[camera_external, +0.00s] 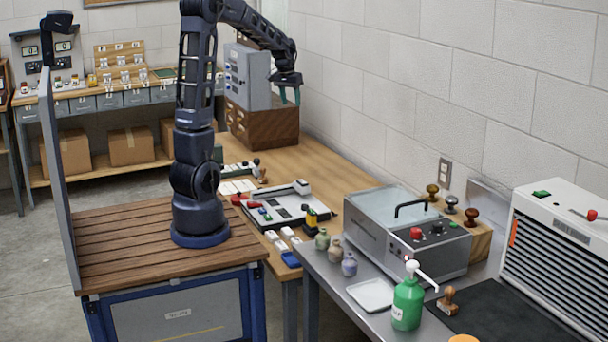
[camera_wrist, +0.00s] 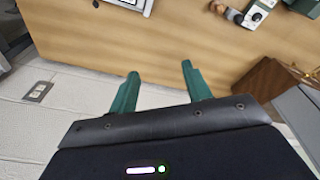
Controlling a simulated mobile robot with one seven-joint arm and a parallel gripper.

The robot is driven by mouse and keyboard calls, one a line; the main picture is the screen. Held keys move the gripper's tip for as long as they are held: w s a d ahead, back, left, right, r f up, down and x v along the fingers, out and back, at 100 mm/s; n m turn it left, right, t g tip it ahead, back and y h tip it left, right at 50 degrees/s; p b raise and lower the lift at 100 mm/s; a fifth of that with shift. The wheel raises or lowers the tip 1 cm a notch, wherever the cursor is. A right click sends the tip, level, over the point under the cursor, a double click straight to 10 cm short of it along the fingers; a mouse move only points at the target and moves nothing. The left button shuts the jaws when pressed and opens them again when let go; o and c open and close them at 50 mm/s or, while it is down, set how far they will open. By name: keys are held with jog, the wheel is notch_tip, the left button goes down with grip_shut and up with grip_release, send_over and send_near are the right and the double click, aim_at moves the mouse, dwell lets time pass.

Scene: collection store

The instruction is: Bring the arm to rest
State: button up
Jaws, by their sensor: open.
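My dark arm stands on the wooden-topped base at the left of the external view, raised and bent over toward the right. My gripper (camera_external: 290,97) hangs from its end above the wooden bench (camera_external: 318,165), near the white wall. In the wrist view my gripper (camera_wrist: 160,78) shows two green fingers spread apart. Nothing is between them. The bench top (camera_wrist: 135,45) lies beyond the fingertips, with the wall beside it. The fingers touch nothing that I can see.
A grey control box (camera_external: 250,75) on a brown wooden block (camera_external: 262,123) stands close left of the gripper. A white tray of parts (camera_external: 282,205) and a grey machine (camera_external: 405,235) with a clear lid are nearer. Bare bench lies below the gripper.

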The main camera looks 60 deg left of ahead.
jog(key=s+d+r+m+t, duration=0.1)
jog(key=s+d+r+m, duration=0.2)
jog(key=d, duration=0.6)
jog(key=s+d+r, duration=0.3)
jog(key=s+d, duration=0.3)
jog(key=d, duration=0.4)
jog(key=s+d+f+m+t, duration=0.1)
jog(key=s+d+m, duration=0.2)
jog(key=s+d, duration=0.8)
jog(key=s, duration=0.3)
jog(key=shift+d+f+t+h, duration=0.25)
jog(key=shift+d+t+h, duration=0.05)
jog(key=shift+d, duration=0.1)
